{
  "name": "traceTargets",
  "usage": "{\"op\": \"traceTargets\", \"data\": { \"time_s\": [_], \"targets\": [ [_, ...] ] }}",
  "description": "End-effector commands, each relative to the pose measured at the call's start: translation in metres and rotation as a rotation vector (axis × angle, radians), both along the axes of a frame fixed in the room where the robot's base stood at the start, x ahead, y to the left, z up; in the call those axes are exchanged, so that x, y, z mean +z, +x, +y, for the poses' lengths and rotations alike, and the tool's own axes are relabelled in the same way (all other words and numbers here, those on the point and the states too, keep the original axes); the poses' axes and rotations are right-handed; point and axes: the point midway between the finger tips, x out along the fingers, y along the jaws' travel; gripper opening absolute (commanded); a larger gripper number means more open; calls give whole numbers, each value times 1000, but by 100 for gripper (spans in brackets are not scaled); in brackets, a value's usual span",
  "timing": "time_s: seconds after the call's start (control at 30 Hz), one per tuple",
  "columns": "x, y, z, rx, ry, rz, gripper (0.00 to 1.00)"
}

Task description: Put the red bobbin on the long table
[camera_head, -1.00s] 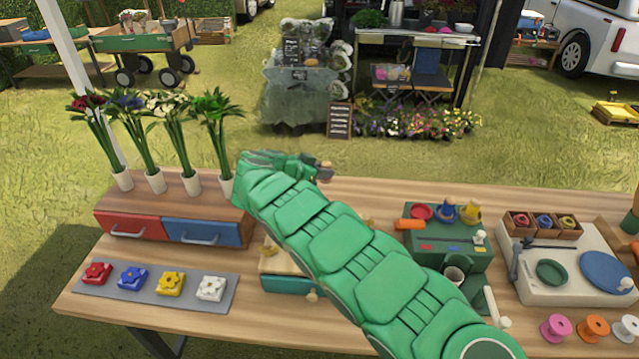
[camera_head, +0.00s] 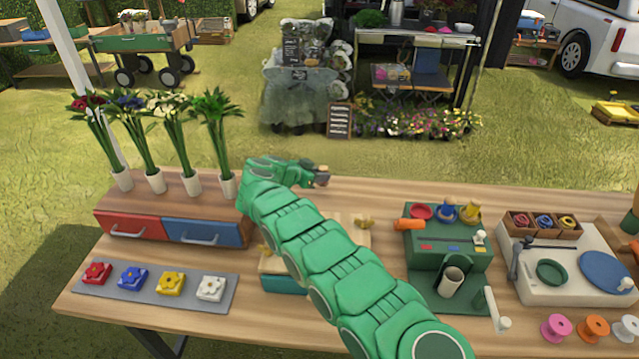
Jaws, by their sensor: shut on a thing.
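My gripper (camera_head: 321,177) is at the back of the long wooden table (camera_head: 385,200), left of the green machine. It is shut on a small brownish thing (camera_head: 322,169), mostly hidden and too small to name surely. A red round piece (camera_head: 421,212) lies on top of the green machine (camera_head: 448,250), beside a blue piece and a yellow piece; I cannot tell whether it is a bobbin. Another red round item (camera_head: 519,221) sits in a small wooden box at the right. My gripper is apart from both.
Flower vases (camera_head: 193,185) stand on the drawer unit (camera_head: 168,228) at the left. Pink (camera_head: 556,328), orange (camera_head: 592,328) and white (camera_head: 627,328) spools stand at the front right. The back strip of table right of my gripper is clear.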

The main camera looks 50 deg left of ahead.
Motion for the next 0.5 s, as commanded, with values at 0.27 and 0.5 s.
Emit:
{"op": "traceTargets", "data": {
  "time_s": [0.27, 0.5],
  "targets": [
    [-13, 3, 5, 0, -4, 1, 0],
    [-40, 3, 5, 1, -3, 0, 0]
  ]
}}
